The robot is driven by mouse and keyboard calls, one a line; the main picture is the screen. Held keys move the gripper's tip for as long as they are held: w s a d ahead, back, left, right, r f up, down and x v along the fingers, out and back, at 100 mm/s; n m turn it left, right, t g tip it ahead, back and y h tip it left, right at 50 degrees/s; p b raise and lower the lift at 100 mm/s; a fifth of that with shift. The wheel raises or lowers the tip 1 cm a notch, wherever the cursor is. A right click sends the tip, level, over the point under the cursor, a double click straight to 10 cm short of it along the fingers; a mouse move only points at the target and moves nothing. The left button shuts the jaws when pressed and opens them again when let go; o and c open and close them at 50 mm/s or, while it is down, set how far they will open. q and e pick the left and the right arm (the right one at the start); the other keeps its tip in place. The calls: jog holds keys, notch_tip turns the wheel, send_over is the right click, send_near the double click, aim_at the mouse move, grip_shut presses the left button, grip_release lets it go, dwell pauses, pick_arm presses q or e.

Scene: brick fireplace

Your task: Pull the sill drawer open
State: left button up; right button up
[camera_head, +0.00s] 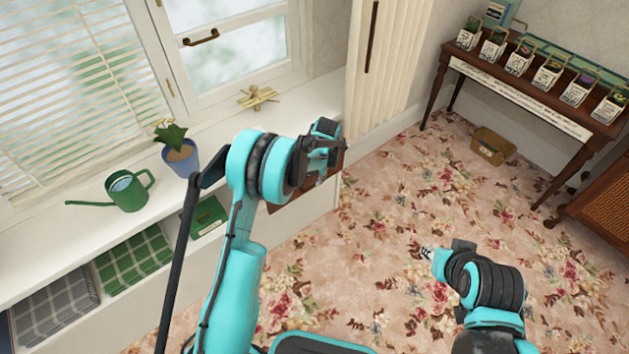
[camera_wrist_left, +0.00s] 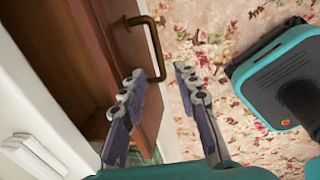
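The sill drawer (camera_head: 302,194) is brown wood under the white window sill, partly hidden behind my left arm and gripper. In the left wrist view its wooden front (camera_wrist_left: 118,22) carries a curved brass handle (camera_wrist_left: 153,42). My left gripper (camera_head: 325,150) is at the drawer. In the left wrist view the left gripper (camera_wrist_left: 160,72) is open, its two fingers apart, with the lower end of the handle between the fingertips; no clear grip on it shows. How far the drawer stands out is hard to tell. My right gripper (camera_head: 427,252) is low over the carpet, away from the drawer.
On the sill (camera_head: 75,235) stand a green watering can (camera_head: 128,190), a potted plant (camera_head: 180,158) and a brass piece (camera_head: 257,98). Folded plaid cloths (camera_head: 135,260) lie in the shelf below. A side table (camera_head: 480,70) stands back right. Carpet (camera_head: 390,200) beside the drawer is clear.

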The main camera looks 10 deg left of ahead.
aim_at(313, 186)
pick_arm(q)
jog(key=f, duration=0.2)
jog(key=f+b, duration=0.1)
jog(key=f, duration=0.1)
jog(key=a+f, duration=0.1)
jog(key=shift+w+f+b, duration=0.4)
grip_shut()
